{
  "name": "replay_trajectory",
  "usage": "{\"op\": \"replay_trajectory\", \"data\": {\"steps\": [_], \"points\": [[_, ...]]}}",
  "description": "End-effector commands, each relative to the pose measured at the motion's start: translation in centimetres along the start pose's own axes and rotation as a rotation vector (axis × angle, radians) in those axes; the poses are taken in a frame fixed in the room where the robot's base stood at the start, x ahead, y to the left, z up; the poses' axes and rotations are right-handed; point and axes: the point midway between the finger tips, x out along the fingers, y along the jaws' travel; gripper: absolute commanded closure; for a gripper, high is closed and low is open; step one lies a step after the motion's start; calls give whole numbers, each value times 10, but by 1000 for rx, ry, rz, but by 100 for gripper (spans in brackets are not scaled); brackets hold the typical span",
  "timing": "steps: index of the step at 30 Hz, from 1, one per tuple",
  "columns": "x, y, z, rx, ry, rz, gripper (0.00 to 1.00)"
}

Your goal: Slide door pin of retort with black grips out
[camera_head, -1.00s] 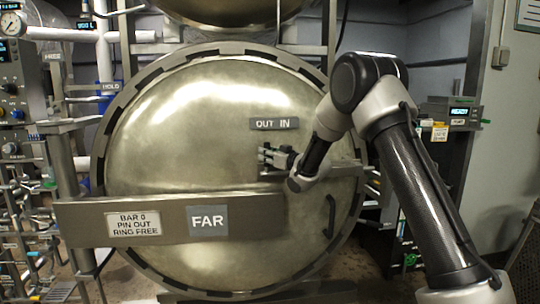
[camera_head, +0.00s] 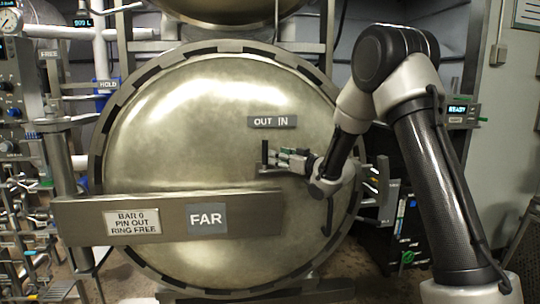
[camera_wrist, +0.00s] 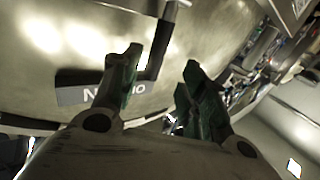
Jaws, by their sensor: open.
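The round metal retort door (camera_head: 190,130) fills the middle of the head view. An OUT IN plate (camera_head: 272,122) sits on its right half. Below the plate stands a short dark upright bar (camera_head: 265,153), apparently the door pin's grip, by a small metal ledge. My gripper (camera_head: 284,157) is open just right of this bar, fingers pointing left. In the wrist view the bent dark bar (camera_wrist: 161,48) shows beyond and between the open green fingers (camera_wrist: 160,66). I cannot tell whether a finger touches it. The pin's shaft is mostly hidden.
A flat arm with a BAR 0, PIN OUT, RING FREE label (camera_head: 131,221) and a FAR sign (camera_head: 207,218) crosses the door below. Pipes and valves crowd the left. A READY box (camera_head: 458,114) stands right. A small upper-left sign appears to read FREE (camera_head: 48,53).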

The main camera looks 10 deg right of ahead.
Motion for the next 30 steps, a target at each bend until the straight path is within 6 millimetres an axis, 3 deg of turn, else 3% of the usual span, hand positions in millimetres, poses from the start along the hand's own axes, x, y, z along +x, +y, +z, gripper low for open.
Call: {"op": "replay_trajectory", "data": {"steps": [6,17,19,22,25,27,29,30], "points": [[-25,0,0,0,-1,0,57],[-28,0,0,-4,0,-1,57],[-28,2,8,-13,-31,7,57],[-32,13,38,-28,-156,55,57],[-58,31,97,-23,-394,144,57],[-93,41,131,-12,-585,217,57],[-130,46,144,2,-736,277,57],[-158,46,147,16,-830,315,57]]}}
